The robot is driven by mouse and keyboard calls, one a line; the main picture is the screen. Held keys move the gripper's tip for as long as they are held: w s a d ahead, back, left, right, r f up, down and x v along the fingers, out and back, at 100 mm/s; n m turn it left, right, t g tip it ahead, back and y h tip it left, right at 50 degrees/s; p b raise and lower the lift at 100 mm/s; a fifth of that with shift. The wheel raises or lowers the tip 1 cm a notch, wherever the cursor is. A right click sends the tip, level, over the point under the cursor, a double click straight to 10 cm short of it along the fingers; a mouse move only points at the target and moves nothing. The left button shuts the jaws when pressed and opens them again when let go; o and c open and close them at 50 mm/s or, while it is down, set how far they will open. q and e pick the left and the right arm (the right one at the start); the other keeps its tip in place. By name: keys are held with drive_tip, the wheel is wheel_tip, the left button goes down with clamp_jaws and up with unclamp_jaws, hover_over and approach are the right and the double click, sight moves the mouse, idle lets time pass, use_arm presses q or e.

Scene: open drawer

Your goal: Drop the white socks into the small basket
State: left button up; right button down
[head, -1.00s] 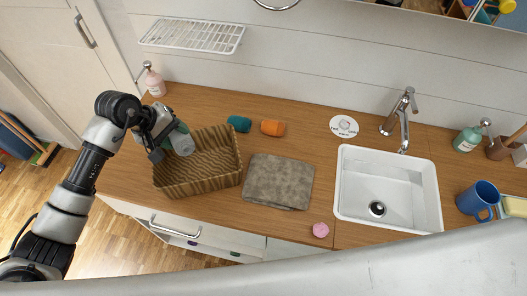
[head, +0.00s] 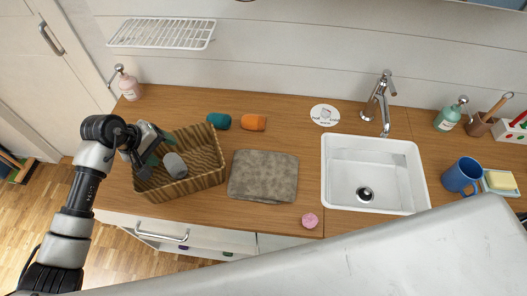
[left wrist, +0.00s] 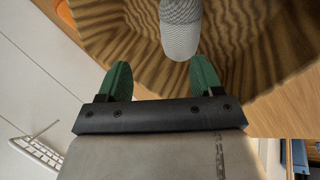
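The rolled socks (head: 175,165) look pale grey-white and are within the small woven basket (head: 205,181), near its left side. I cannot tell whether they touch its bottom. My left gripper (head: 152,160) is over the left part of the basket. In the left wrist view its green fingers (left wrist: 162,80) are spread apart with nothing between them. There the socks (left wrist: 180,30) lie beyond the fingertips, against the basket's woven inside (left wrist: 110,30). My right gripper is not in view.
A teal roll (head: 219,121) and an orange roll (head: 253,122) lie behind the basket. A folded grey-brown cloth (head: 263,175) lies to its right, then a pink item (head: 310,220) and the sink (head: 343,198). A drawer (head: 190,247) below stands partly open.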

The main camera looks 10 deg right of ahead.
use_arm(q)
drive_tip(key=shift+o, duration=0.7)
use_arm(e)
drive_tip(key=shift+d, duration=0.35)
use_arm(q)
drive_tip(key=shift+a+r, duration=0.1)
drive_tip(key=shift+r, duration=0.15)
drive_tip(key=b+v, duration=0.3)
drive_tip(key=v, duration=0.7)
drive_tip(key=shift+r, duration=0.2)
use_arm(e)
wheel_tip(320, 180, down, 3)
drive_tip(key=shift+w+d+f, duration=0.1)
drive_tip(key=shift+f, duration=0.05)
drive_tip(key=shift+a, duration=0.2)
